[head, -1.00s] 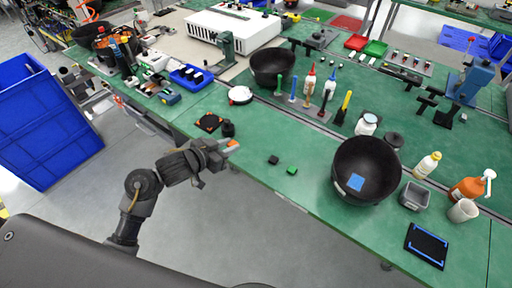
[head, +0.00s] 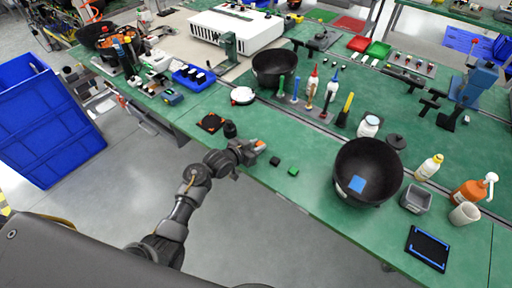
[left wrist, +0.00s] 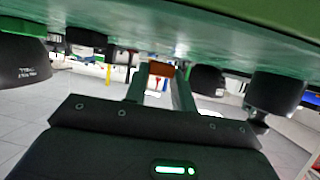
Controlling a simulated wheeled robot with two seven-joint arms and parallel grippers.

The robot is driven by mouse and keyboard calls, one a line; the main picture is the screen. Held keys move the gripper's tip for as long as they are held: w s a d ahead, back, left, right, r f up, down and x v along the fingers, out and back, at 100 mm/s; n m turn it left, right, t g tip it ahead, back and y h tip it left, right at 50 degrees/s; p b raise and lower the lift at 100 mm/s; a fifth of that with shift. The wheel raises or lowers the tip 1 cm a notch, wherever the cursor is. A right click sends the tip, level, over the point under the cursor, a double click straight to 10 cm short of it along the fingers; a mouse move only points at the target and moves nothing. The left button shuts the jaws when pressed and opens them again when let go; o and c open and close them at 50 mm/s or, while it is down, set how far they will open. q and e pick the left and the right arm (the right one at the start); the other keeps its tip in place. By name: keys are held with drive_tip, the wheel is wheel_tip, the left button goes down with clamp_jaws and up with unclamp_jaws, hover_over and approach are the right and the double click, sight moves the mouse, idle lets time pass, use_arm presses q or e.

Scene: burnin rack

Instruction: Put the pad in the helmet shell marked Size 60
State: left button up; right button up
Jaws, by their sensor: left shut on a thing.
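My left gripper (head: 256,146) is shut on a small orange pad (head: 261,143), at the bench's front edge. The pad also shows between the fingers in the left wrist view (left wrist: 160,69). A large black helmet shell (head: 345,165), open side up, stands right of the gripper; a blue square lies inside it. A second black shell (head: 272,64) stands farther back, apart from the gripper. In the left wrist view a dark shell (left wrist: 22,65) at the left bears small print that I cannot read. I cannot tell which shell is marked Size 60. My right gripper is out of view.
A black block (head: 275,161) and a green block (head: 293,171) lie right of the gripper. A dark orange-marked mat (head: 211,123) and a black jar (head: 230,130) are behind it. Bottles (head: 429,167), a grey bin (head: 415,198) and a blue-marked mat (head: 428,248) are farther right.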

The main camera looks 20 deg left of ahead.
use_arm(q)
drive_tip(key=shift+f+p, duration=0.3)
drive_tip(key=shift+p, duration=0.15)
drive_tip(key=shift+f, duration=0.3)
drive_tip(key=shift+f, duration=0.3)
drive_tip(key=o, duration=0.9)
drive_tip(key=shift+r, duration=0.1)
